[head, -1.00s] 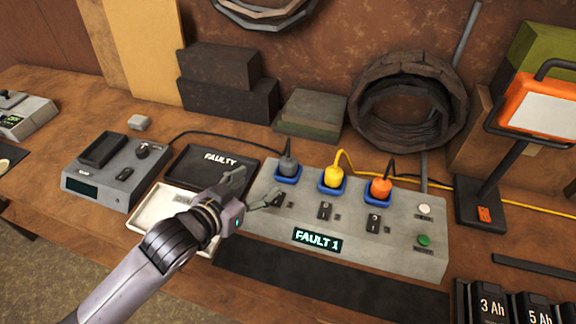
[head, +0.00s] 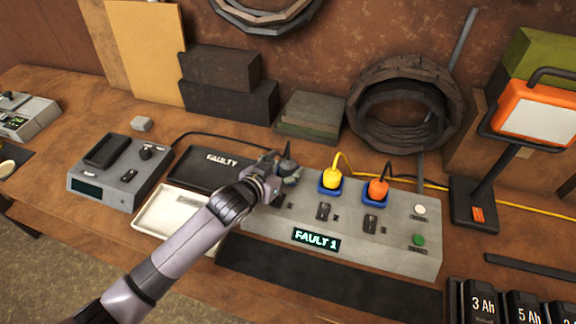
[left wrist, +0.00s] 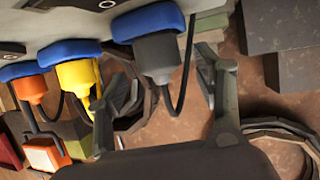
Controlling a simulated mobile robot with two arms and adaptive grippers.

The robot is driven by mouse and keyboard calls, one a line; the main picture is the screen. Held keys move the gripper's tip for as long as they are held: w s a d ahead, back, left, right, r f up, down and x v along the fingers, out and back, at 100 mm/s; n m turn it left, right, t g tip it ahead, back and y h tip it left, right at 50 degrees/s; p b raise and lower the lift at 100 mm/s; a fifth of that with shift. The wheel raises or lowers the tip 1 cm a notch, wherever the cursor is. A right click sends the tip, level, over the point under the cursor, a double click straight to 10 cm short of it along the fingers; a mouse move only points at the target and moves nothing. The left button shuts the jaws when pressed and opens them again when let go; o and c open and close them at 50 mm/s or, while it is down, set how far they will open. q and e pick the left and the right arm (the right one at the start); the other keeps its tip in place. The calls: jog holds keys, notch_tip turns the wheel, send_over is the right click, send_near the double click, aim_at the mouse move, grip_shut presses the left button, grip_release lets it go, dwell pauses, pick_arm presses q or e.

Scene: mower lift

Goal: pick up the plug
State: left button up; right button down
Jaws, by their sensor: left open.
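The grey plug (left wrist: 158,55) sits in the first blue-rimmed socket of the grey outlet box (head: 400,215), whose display reads FAULT 1. My left gripper (head: 277,172) is at this socket and mostly hides the grey plug in the head view. In the left wrist view my left gripper (left wrist: 166,65) is open, with one finger on each side of the grey plug and a gap on the right side. The yellow plug (head: 331,180) and orange plug (head: 377,188) sit in the neighbouring sockets. My right gripper is not in view.
A black tray marked FAULTY (head: 200,177) and a white tray (head: 147,222) lie left of the box. A grey device (head: 90,190) stands further left. A work lamp (head: 480,200) stands at the right, near battery packs (head: 483,303).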

pick_arm(q)
jog(key=shift+x, duration=1.35)
jog(key=shift+c, duration=0.5)
jog(key=c, duration=1.2)
